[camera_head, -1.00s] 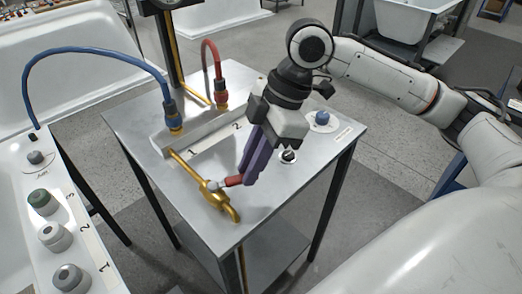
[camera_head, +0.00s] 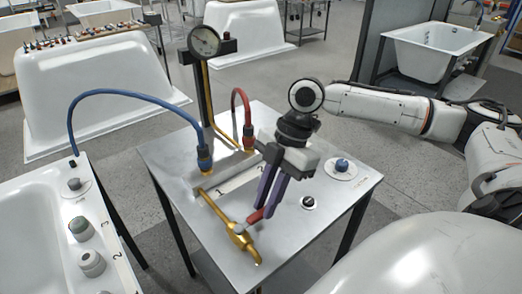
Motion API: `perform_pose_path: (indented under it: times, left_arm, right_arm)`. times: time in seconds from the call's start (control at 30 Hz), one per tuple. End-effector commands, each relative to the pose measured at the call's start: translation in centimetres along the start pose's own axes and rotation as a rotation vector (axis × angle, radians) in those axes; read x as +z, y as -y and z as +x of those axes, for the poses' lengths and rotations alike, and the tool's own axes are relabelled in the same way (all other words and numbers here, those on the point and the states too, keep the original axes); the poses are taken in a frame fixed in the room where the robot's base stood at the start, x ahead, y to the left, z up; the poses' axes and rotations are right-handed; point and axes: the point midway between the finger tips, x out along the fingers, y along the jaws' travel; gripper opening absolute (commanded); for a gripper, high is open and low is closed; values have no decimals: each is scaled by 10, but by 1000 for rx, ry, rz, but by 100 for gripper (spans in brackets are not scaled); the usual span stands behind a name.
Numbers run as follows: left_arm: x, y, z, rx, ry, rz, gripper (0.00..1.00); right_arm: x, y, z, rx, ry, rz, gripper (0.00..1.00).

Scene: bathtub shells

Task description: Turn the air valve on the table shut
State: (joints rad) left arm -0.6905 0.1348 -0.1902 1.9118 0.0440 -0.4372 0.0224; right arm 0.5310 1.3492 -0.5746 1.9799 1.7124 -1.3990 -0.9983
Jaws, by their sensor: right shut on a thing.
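The air valve (camera_head: 238,236) is a brass fitting on a brass pipe, lying along the front left of the metal table (camera_head: 300,228). Its red handle (camera_head: 255,217) points up and to the right from the valve body. My right gripper (camera_head: 266,208) reaches down from the upper right, and its purple fingers are shut on the red handle. The fingers hide part of the handle. My left gripper is not in view.
A blue hose (camera_head: 122,92) and a red hose (camera_head: 240,92) plug into the manifold. A blue knob (camera_head: 341,165) and a black knob (camera_head: 309,202) sit at the table's right. A white tub shell (camera_head: 60,210) with several knobs stands at left.

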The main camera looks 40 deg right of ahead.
Motion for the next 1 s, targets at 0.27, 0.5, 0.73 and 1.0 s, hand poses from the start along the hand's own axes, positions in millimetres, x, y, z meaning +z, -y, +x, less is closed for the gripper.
perform_pose_path:
  times: [0.27, 0.5, 0.73, 1.0]
  left_arm:
    - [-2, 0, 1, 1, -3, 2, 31]
    - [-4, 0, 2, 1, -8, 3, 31]
    - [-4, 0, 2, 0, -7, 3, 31]
    - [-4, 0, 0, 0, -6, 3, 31]
  right_arm:
    - [-2, -1, 0, 0, -1, -11, 17]
    - [-2, -1, 0, 0, 0, -8, 34]
    - [-1, -1, -5, 1, 2, -6, 34]
    - [-1, -2, -52, 5, 2, -7, 34]
